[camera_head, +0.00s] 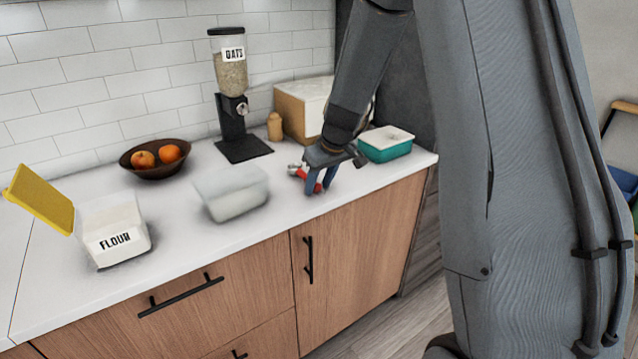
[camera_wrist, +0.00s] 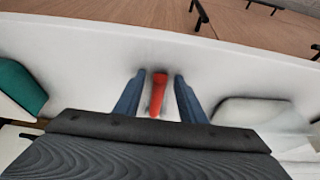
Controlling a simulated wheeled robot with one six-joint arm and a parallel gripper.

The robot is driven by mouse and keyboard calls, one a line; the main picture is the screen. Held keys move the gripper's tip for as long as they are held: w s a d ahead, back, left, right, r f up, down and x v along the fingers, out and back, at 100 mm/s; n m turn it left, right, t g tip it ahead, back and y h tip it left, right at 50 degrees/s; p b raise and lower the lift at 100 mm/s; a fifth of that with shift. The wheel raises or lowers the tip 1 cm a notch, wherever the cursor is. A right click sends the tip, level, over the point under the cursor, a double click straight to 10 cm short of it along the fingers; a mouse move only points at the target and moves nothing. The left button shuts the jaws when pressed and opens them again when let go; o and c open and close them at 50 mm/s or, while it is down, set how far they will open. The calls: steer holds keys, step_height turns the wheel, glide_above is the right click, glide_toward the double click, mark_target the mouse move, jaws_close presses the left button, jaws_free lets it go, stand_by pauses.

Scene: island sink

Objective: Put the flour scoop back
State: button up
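The scoop lies on the white counter, with a red handle (camera_head: 317,185) and a greyish head (camera_head: 295,170). The red handle also shows in the wrist view (camera_wrist: 158,93), between the two blue fingers of my gripper (camera_wrist: 158,78). The fingers are apart, with a gap on each side of the handle. In the head view my gripper (camera_head: 322,184) points down over the scoop, in front of the teal box.
A translucent lidded box (camera_head: 235,207) stands between the flour container and my gripper. A teal box (camera_head: 385,151) is right of it. Behind are a fruit bowl (camera_head: 150,174), an oats dispenser (camera_head: 233,127), a wooden bread box (camera_head: 293,110) and a small wooden jar (camera_head: 274,127).

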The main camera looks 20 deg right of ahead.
steer(key=shift+r, duration=0.1)
steer(key=shift+r, duration=0.25)
steer(key=b+v, duration=0.1)
steer(key=v, duration=1)
steer(key=s+a+f+m+g, duration=0.1)
steer(key=s+f, duration=0.2)
steer(key=s, duration=0.5)
steer(key=s+a+f+m+g+h, duration=0.1)
steer(key=s+f, duration=0.3)
steer(key=s, duration=0.4)
steer(key=s+a+f+m+g, duration=0.1)
steer(key=s+a+f, duration=0.1)
steer(key=s, duration=0.6)
steer(key=shift+s+f+m+g, duration=0.3)
steer(key=shift+s+f, duration=0.05)
steer(key=shift+f, duration=0.3)
steer(key=shift+c, duration=0.7)
steer(key=shift+d, duration=0.15)
